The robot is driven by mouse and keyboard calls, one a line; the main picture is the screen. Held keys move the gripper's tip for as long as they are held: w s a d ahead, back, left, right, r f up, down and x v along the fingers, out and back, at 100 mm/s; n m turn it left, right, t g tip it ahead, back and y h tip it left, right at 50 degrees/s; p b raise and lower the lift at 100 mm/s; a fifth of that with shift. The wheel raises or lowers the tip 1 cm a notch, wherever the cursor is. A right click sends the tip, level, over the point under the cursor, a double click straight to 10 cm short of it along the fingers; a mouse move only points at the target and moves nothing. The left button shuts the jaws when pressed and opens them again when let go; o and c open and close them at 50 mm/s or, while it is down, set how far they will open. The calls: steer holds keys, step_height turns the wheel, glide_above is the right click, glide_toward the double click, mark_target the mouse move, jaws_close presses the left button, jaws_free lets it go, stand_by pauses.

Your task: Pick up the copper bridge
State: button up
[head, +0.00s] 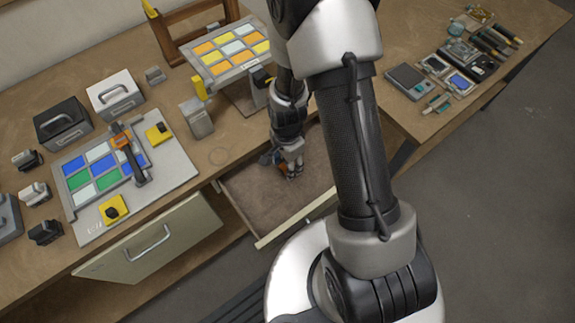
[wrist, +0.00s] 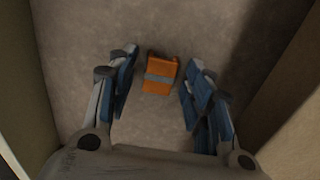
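An orange, copper-coloured block (wrist: 160,63) with a grey band across it lies on the drawer floor in the wrist view. I take it for the copper bridge, but its shape from above does not make this certain. My gripper (wrist: 160,75) is open, its blue-padded fingers on the left and right of the block, with visible gaps on both sides. In the head view my gripper (head: 289,168) reaches down into the open drawer (head: 262,203), and a little orange shows at its fingers. The block is mostly hidden there.
Drawer walls flank my gripper. A second drawer front (head: 150,238) stands out to the left. On the bench are a panel of blue, green and white tiles (head: 185,165) with a dark, orange-marked bar (head: 130,152) across it, a raised tile panel (head: 228,50) and two boxes.

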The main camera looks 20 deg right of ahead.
steer(key=c, duration=1)
steer(key=shift+r, duration=0.1)
step_height(320, 180, up, 20)
steer(key=p, duration=0.6)
steer(key=shift+p, duration=0.35)
steer(key=shift+r+p, duration=1.15)
steer(key=shift+r, duration=0.25)
